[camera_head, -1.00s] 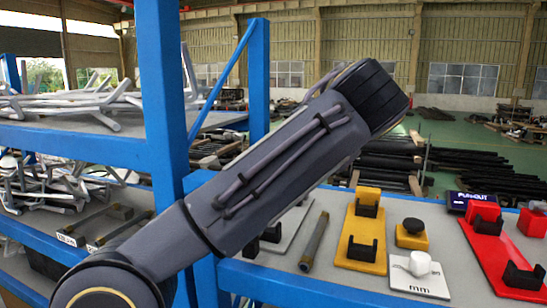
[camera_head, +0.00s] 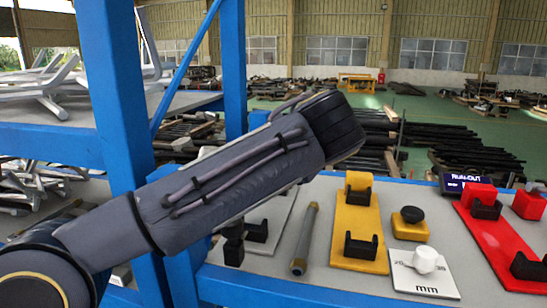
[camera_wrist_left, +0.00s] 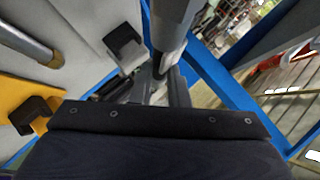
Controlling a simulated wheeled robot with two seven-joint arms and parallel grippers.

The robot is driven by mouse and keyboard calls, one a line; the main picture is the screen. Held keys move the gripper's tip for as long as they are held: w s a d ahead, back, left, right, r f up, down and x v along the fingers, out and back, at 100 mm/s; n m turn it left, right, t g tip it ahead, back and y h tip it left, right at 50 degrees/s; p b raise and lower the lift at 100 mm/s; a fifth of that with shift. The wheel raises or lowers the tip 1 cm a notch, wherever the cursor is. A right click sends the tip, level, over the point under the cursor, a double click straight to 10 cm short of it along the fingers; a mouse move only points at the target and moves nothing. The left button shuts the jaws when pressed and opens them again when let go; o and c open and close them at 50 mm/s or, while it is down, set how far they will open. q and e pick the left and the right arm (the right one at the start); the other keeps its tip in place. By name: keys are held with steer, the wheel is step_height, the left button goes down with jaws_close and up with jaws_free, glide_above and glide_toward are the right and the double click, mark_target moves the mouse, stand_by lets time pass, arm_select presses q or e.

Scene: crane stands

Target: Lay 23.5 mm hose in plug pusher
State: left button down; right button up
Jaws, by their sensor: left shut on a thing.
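My left gripper (camera_wrist_left: 163,85) is shut on a grey tube (camera_wrist_left: 175,20) in the left wrist view; the tube runs up to the top edge. In the head view my own left forearm and wrist hide this gripper and tube. Another tube with brass-coloured ends (camera_head: 305,238) lies on the table; its end shows in the left wrist view (camera_wrist_left: 28,42). Right of it is a yellow plate (camera_head: 358,215) with two black cradles. Left of it is a grey-white plate (camera_wrist_left: 90,40) with a black cradle (camera_wrist_left: 124,42). I cannot tell which fixture is the plug pusher. My right gripper is out of view.
A white plate marked mm (camera_head: 422,286) with a white knob and a yellow block with a black knob (camera_head: 408,224) stand right of the yellow plate. A red plate (camera_head: 490,240) with black cradles and a sign (camera_head: 464,184) are farther right. A blue post (camera_head: 115,95) rises left.

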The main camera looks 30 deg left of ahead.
arm_select(q)
step_height(320, 180, down, 6)
steer(key=b, duration=0.5)
steer(key=shift+s+f, duration=0.1)
steer(key=shift+f, duration=0.15)
stand_by(0.5)
steer(key=c, duration=1.3)
jaws_free()
steer(key=shift+d, duration=0.1)
steer(key=b+v, duration=0.1)
steer(key=v, duration=0.6)
steer(key=shift+s+d+r, duration=0.2)
steer(key=shift+s+r, duration=0.05)
